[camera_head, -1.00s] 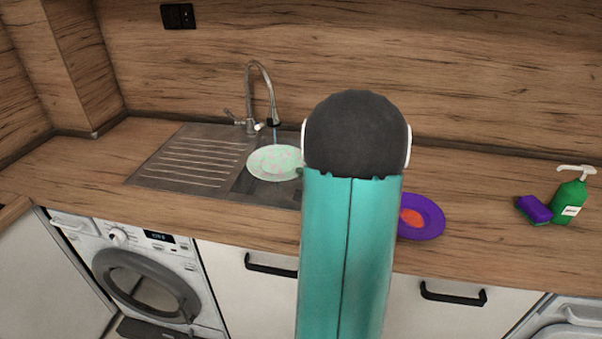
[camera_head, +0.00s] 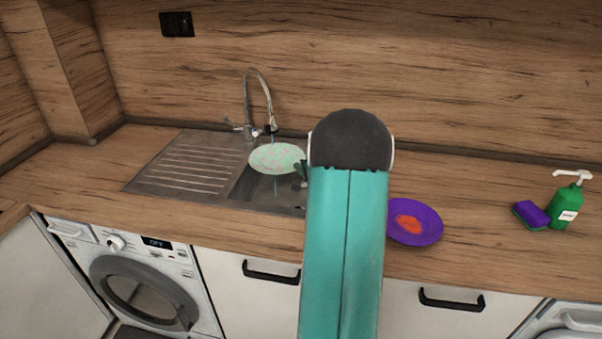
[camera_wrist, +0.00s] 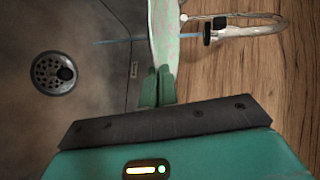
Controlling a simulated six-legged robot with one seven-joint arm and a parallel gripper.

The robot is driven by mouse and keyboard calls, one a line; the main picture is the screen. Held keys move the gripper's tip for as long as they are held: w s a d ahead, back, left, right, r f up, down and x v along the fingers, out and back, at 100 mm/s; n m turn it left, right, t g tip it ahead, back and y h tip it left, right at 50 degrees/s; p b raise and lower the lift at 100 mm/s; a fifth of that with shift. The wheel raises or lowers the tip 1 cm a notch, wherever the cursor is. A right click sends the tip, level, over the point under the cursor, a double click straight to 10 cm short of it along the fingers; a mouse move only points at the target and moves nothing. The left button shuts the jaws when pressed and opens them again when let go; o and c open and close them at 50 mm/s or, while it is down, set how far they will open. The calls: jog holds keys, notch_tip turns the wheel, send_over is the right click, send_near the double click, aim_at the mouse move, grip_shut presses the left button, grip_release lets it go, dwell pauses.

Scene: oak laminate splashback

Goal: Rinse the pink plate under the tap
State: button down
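A pale mint-green plate with pink speckles (camera_head: 277,158) is over the sink basin (camera_head: 262,192), under the tap (camera_head: 262,95). A thin bluish water stream comes from the spout and shows below the plate too. My gripper (camera_wrist: 157,86) is shut on the plate's rim; the plate shows nearly edge-on in the wrist view (camera_wrist: 163,35). My arm hides most of the gripper in the head view. The tap also shows in the wrist view (camera_wrist: 240,30), beside the plate, with the stream (camera_wrist: 115,41) reaching past the plate towards the basin.
A purple plate with an orange-red patch (camera_head: 428,222) lies on the counter right of my arm. A purple-and-green sponge (camera_head: 531,215) and a green soap bottle (camera_head: 567,206) stand farther right. The ribbed drainboard (camera_head: 190,165) is empty. The drain (camera_wrist: 55,74) is clear.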

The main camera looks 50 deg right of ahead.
jog(key=shift+w+d+f, duration=0.2)
jog(key=shift+w+d, duration=0.65)
jog(key=shift+d, duration=0.1)
jog(key=shift+w+d+f, duration=0.2)
jog(key=shift+w+d, duration=0.6)
jog(key=shift+d, duration=0.1)
jog(key=shift+s+d, duration=0.15)
jog(key=shift+s+d, duration=0.25)
jog(key=shift+s, duration=0.1)
jog(key=s+a, duration=0.5)
jog(key=a, duration=0.1)
jog(key=shift+s+a, duration=0.1)
jog(key=shift+s, duration=0.05)
dwell(1.2)
